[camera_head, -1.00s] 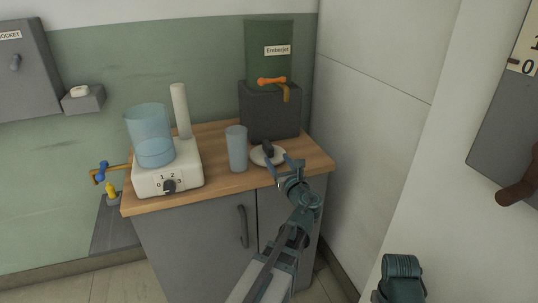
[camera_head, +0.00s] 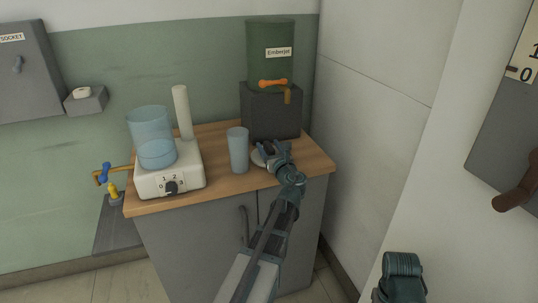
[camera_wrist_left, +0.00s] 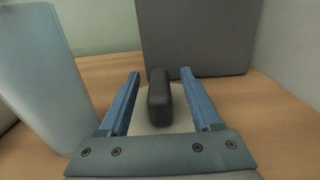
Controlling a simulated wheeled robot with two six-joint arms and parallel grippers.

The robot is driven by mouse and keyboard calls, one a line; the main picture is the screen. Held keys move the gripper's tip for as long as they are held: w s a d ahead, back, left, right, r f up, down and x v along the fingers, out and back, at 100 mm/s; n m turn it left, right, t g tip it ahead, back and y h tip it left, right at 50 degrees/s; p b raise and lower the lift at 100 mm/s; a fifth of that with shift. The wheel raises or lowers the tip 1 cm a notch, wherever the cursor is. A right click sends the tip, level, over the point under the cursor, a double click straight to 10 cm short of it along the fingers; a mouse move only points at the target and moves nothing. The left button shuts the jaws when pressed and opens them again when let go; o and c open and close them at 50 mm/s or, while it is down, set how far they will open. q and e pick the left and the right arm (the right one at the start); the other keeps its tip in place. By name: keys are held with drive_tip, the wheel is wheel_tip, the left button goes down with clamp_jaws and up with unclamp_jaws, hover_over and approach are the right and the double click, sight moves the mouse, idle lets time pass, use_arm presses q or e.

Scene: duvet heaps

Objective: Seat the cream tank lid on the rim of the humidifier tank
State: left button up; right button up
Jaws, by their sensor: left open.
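The cream tank lid (camera_head: 256,158) lies on the wooden counter, partly hidden by my left gripper (camera_head: 273,150). In the left wrist view the lid (camera_wrist_left: 151,124) carries a dark upright knob (camera_wrist_left: 159,103). My left gripper's open fingers (camera_wrist_left: 160,74) stand on either side of this knob, with a visible gap on each side. The clear blue humidifier tank (camera_head: 149,124) stands at the left on a white base (camera_head: 187,177) with a dial. Its top is open.
A blue cup (camera_head: 238,150) stands just left of the lid, close to my left gripper. A dark block (camera_head: 271,112) with a green Emberjet container (camera_head: 262,38) is behind it. A white column (camera_head: 182,112) rises beside the tank. Bare counter (camera_head: 312,160) shows at the right.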

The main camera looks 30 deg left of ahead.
use_arm(q)
clamp_jaws()
drive_tip(key=shift+r, duration=0.15)
use_arm(e)
drive_tip(key=shift+r, duration=0.1)
idle(0.3)
